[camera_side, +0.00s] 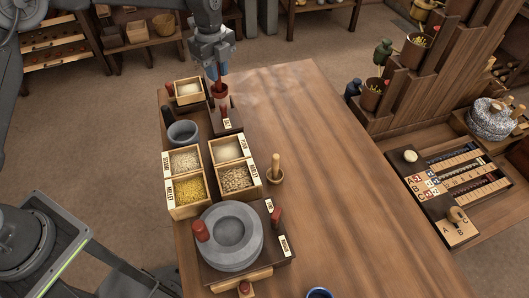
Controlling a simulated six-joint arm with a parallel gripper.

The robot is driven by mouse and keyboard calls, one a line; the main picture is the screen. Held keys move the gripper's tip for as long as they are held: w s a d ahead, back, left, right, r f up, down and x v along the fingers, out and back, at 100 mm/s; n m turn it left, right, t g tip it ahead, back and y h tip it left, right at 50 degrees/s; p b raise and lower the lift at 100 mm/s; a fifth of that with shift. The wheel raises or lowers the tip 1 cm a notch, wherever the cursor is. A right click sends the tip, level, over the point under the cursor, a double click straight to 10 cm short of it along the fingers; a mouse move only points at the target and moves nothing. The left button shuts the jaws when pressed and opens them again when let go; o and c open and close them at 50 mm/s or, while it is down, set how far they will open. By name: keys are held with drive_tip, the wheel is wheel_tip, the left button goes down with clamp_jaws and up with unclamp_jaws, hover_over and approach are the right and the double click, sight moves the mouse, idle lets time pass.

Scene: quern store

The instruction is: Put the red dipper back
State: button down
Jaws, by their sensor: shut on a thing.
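My gripper (218,76) is at the top, left of centre, pointing down over the far left part of the table. It is shut on the upright handle of the red dipper (220,91), a reddish-brown cup shape. The dipper hangs just above or at a small dark labelled block (232,126); I cannot tell whether they touch. A dark red piece shows just below the dipper, partly hidden by it.
Left of the dipper are a box of pale grain (189,92) and a grey bowl (183,132). Nearer are labelled grain boxes (187,211), a wooden pestle (275,170) and a grey quern stone (231,237). The table's middle and right (340,180) are clear.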

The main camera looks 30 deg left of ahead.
drive_tip(key=shift+s+d+f, duration=0.2)
drive_tip(key=shift+d+f, duration=2.1)
drive_tip(key=shift+f, duration=0.4)
drive_tip(key=shift+s+d+f, duration=0.15)
drive_tip(key=shift+d+f, duration=2.2)
drive_tip(key=shift+f, duration=0.35)
drive_tip(key=shift+s+d+f, duration=0.2)
drive_tip(key=shift+d+f, duration=2.1)
drive_tip(key=shift+f, duration=0.4)
drive_tip(key=shift+f, duration=0.1)
drive_tip(key=c, duration=1)
unclamp_jaws()
drive_tip(key=shift+c, duration=0.2)
wheel_tip(320, 180, up, 12)
